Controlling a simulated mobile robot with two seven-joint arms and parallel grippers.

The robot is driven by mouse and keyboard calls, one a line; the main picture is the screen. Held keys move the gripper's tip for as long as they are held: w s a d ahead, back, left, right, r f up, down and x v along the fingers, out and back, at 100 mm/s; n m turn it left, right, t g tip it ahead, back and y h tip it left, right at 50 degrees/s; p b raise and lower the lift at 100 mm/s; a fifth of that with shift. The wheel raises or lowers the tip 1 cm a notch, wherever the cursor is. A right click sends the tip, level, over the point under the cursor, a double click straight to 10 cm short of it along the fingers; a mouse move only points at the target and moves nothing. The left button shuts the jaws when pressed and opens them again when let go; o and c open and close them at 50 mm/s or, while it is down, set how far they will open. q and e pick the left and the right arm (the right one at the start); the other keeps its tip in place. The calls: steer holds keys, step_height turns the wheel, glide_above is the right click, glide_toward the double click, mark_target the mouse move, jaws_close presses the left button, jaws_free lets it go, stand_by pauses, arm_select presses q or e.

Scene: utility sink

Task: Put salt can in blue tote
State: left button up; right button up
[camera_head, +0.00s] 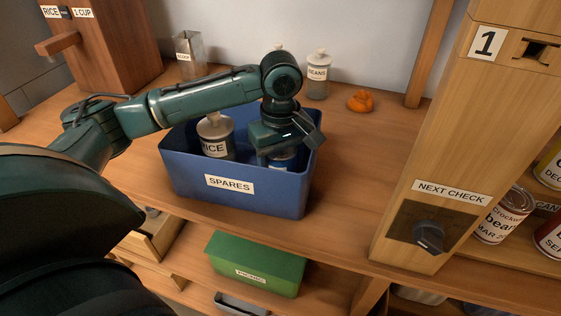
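The blue tote (240,200), labelled SPARES, stands on the wooden counter. A jar labelled RICE (214,138) with a metal lid stands inside it on the left. A can with a blue and white label (283,161) shows partly inside the tote on the right; its name cannot be read, so I cannot tell whether it is the salt can. My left gripper (290,138) is directly above this can, pointing down into the tote. The gripper hides the can's top, and I cannot tell whether its fingers hold it. My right gripper is out of view.
A BEANS jar (318,75), an orange object (361,101) and a metal scoop-like container (190,54) stand behind the tote. A wooden dispenser (105,45) is at back left. A wooden post (455,130) and cans (502,215) are right. A green bin (255,264) sits below.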

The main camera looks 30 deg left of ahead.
arm_select(q)
steer(key=o, duration=0.7)
steer(key=shift+f, duration=0.1)
steer(key=o, duration=0.5)
steer(key=shift+c, duration=0.2)
